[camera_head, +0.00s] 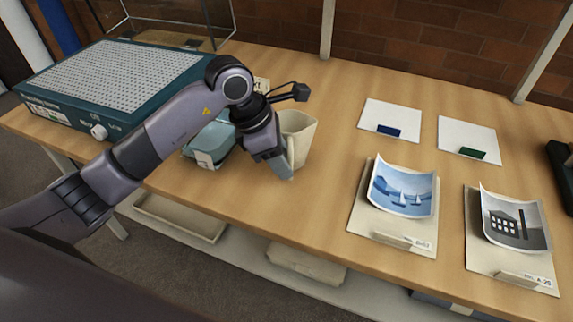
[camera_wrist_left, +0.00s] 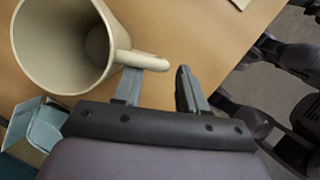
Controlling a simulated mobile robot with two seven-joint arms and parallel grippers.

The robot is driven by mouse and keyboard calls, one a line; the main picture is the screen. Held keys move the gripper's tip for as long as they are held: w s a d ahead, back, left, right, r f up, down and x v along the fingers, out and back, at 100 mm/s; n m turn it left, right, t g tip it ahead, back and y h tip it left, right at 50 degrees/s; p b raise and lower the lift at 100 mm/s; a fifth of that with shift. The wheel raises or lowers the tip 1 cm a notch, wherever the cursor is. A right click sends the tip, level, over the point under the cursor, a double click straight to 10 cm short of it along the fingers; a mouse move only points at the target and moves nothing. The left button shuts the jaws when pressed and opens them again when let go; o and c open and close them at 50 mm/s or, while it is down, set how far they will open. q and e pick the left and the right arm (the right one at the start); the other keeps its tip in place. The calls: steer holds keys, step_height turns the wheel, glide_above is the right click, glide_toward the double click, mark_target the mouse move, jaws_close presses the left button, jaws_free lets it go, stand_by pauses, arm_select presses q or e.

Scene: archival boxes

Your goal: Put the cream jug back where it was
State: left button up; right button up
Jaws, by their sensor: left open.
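The cream jug (camera_head: 299,132) stands upright on the wooden table, partly hidden in the head view behind my left gripper (camera_head: 281,166). In the left wrist view the jug (camera_wrist_left: 62,45) is seen into its open, empty mouth, with its handle (camera_wrist_left: 145,61) pointing right. My left gripper (camera_wrist_left: 160,80) is open, with its two fingers apart. The end of the handle shows near the gap between the fingertips, close to the left-hand finger; I cannot tell whether they touch. My right gripper is not in view.
A blue-grey box (camera_head: 207,146) is close left of the jug. A teal perforated unit (camera_head: 116,75) fills the left end. Folders with a sailboat picture (camera_head: 403,190) and a building picture (camera_head: 514,222) lie right, two white cards (camera_head: 390,118) behind. Table between jug and folders is clear.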

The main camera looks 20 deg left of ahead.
arm_select(q)
steer(key=v, duration=0.9)
steer(key=shift+s, duration=0.15)
